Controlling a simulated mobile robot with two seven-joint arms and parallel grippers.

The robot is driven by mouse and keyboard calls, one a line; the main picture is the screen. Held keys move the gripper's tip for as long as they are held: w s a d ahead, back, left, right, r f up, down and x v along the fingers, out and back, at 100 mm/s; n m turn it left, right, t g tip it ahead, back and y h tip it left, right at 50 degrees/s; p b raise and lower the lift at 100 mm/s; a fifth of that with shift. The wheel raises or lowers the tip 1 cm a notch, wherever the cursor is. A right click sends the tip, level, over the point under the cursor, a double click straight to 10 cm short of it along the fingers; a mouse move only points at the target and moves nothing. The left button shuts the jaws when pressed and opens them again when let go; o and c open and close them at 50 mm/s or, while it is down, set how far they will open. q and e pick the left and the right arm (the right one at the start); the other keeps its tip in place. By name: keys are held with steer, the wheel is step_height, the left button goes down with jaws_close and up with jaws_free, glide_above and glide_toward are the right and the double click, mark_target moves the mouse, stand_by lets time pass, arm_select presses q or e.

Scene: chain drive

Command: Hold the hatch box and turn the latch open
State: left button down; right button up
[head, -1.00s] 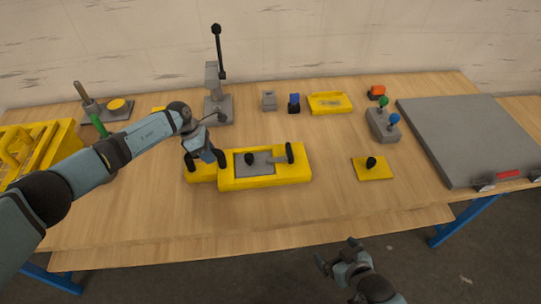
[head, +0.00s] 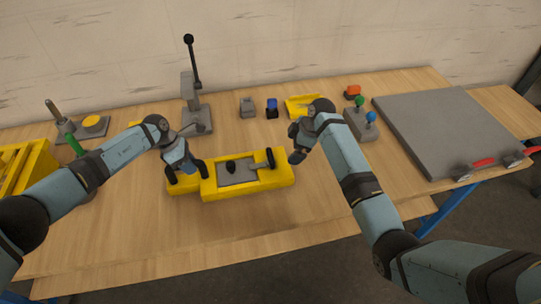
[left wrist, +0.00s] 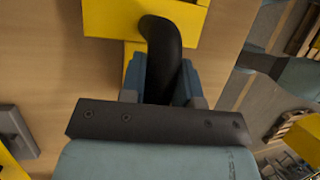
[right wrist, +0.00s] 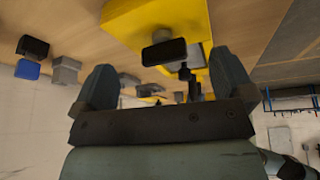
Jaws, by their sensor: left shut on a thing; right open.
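The yellow hatch box (head: 245,190) lies on the table, with a grey hatch plate and a dark knob (head: 230,167) on top. The dark latch (head: 270,158) stands at its right end; it also shows in the right wrist view (right wrist: 164,52). My left gripper (head: 187,172) is shut on the dark curved handle (left wrist: 162,45) at the box's left end. My right gripper (head: 297,145) is open and empty, just right of the latch and apart from it. In the right wrist view the latch is ahead of its spread fingers (right wrist: 165,85).
Behind the box stand a grey lever stand (head: 196,110), a grey block (head: 248,107), a blue-topped block (head: 271,108) and a yellow tray (head: 300,104). A joystick box (head: 360,124) and a large grey panel (head: 440,130) are to the right. The table front is clear.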

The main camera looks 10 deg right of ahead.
mark_target(271, 155)
step_height(271, 155, up, 5)
steer(key=w+a+n+g, duration=0.2)
steer(key=w+a+n, duration=0.1)
steer(key=x, duration=1.1)
steer(key=shift+a+f, duration=0.1)
steer(key=shift+f, duration=0.1)
steer(key=c, duration=1.2)
steer(key=shift+o, duration=0.2)
